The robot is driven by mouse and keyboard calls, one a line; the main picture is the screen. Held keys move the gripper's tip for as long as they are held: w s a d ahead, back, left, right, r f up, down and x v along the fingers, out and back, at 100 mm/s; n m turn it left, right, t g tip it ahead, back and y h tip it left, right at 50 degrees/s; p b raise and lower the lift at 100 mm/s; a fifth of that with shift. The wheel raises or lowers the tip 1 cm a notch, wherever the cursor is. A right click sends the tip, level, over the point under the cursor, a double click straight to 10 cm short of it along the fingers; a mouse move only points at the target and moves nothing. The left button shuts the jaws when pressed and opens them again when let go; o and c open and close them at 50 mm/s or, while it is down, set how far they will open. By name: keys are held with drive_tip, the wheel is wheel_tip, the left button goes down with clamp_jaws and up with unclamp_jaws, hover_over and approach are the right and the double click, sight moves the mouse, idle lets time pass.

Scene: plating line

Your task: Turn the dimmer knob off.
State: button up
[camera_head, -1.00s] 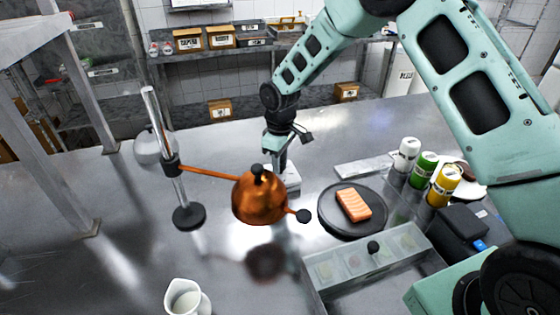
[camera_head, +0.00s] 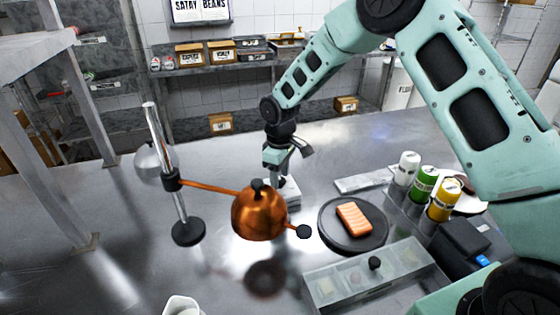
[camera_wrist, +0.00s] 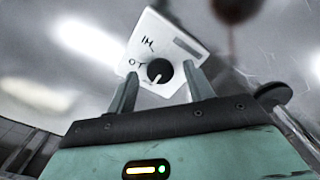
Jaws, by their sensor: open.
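The dimmer is a white box with a round black knob (camera_wrist: 159,71) on its face. A white pointer line on the knob points down and slightly left in the wrist view, and dark lettering lies beside it. My gripper (camera_wrist: 160,70) is open, with one finger on each side of the knob; I cannot tell whether they touch it. In the head view the white dimmer box (camera_head: 291,192) stands on the steel table, partly hidden by the copper lamp. My gripper (camera_head: 279,172) is above and at it there, pointing down, with its fingertips not clearly visible.
The copper lamp (camera_head: 258,213) hangs on an arm from a stand (camera_head: 188,231) in front of my gripper. A dark plate (camera_head: 330,236) with a salmon piece (camera_head: 354,217) lies to the right. Bottles, a clear-lidded bin (camera_head: 345,282) and a white jug are nearer.

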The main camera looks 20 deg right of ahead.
sight(280, 179)
wheel_tip(280, 179, up, 17)
drive_tip(key=b, duration=0.3)
drive_tip(key=shift+s+r, duration=0.1)
idle(0.4)
